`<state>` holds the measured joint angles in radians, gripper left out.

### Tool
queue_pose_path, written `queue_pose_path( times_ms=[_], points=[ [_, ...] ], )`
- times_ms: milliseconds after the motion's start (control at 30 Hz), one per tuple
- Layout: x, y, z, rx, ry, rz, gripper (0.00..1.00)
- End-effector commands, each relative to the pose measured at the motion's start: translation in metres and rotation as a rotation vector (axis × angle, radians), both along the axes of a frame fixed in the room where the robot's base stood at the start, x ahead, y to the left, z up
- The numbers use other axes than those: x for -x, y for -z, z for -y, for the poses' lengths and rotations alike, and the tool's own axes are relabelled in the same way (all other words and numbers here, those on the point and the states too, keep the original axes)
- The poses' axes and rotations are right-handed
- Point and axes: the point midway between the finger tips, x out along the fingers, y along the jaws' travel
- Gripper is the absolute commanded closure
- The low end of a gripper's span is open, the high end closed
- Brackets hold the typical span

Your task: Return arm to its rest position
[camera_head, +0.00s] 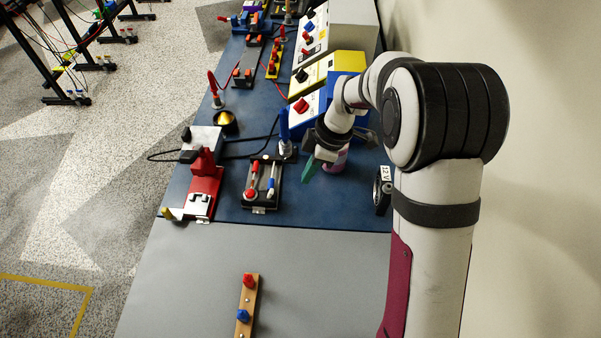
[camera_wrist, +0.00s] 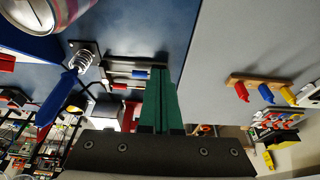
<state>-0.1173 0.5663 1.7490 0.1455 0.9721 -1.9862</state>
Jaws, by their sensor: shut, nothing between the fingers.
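My gripper (camera_head: 309,166) has green fingers and hangs over the right part of the blue mat (camera_head: 330,205) in the head view. In the wrist view the green fingers of my gripper (camera_wrist: 158,100) are together with nothing between them. A pinkish can (camera_head: 335,163) stands just behind my gripper, partly hidden by it. It also shows at the top left of the wrist view, where the can (camera_wrist: 45,12) is cut off by the frame. I cannot tell the gap between gripper and can.
A black block with red and blue levers (camera_head: 262,185) is left of my gripper. A red device (camera_head: 203,185) stands farther left. Yellow and blue boxes (camera_head: 325,75) line the back right. A wooden strip with knobs (camera_head: 247,305) lies on the grey tabletop (camera_head: 320,290), mostly clear.

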Motion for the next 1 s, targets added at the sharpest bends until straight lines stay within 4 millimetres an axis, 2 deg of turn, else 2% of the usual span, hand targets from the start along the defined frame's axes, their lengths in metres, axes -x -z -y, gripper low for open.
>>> queue_pose_path(
  times_ms=[300,367,467,500,567,600,700,800,900,1000],
  points=[
    [0.000,0.000,-0.001,0.000,0.002,-0.001,1.00],
    [0.005,-0.008,0.002,0.001,0.044,-0.010,1.00],
    [0.041,-0.048,0.017,0.015,0.324,-0.091,1.00],
    [0.067,-0.068,0.026,0.025,0.506,-0.143,1.00],
    [0.113,-0.092,0.040,0.045,0.811,-0.227,1.00],
    [0.143,-0.103,0.049,0.058,1.014,-0.279,1.00],
    [0.211,-0.113,0.065,0.086,1.472,-0.381,1.00],
    [0.257,-0.109,0.075,0.102,1.800,-0.443,1.00],
    [0.278,-0.105,0.079,0.108,1.966,-0.470,1.00],
    [0.283,-0.104,0.080,0.111,2.007,-0.478,1.00]
  ],
)
